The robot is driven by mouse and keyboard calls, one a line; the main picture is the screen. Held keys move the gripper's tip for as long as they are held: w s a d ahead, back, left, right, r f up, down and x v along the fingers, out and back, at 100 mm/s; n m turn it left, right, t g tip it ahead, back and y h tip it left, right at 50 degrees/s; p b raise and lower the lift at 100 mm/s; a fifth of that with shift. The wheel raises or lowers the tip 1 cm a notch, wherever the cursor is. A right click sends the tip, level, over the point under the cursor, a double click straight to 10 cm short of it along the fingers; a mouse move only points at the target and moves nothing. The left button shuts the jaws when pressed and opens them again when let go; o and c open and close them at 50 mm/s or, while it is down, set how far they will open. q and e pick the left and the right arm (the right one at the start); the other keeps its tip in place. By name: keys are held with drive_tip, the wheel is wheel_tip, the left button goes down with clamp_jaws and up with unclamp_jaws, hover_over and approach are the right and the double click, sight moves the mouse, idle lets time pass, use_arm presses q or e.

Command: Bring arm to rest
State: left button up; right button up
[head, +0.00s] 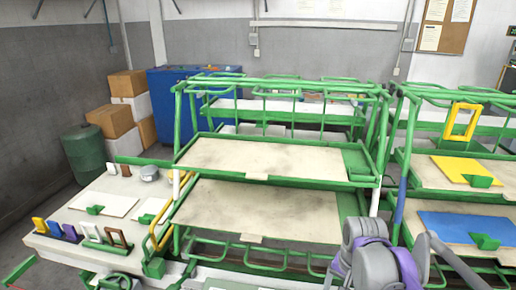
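My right arm shows at the bottom right as rounded grey links with purple bands, in front of the lower part of the green rack (265,183). I make out no gripper fingers on it, so the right gripper is not in view. My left arm and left gripper are not in view. No buffing brush can be made out.
The green rack has two beige shelves. A second green rack (402,180) at right holds a yellow panel (462,168) and a blue panel (455,225). A table (62,246) with small coloured frames stands left. Boxes (112,120), a green barrel (85,152) and a blue container (165,90) stand behind.

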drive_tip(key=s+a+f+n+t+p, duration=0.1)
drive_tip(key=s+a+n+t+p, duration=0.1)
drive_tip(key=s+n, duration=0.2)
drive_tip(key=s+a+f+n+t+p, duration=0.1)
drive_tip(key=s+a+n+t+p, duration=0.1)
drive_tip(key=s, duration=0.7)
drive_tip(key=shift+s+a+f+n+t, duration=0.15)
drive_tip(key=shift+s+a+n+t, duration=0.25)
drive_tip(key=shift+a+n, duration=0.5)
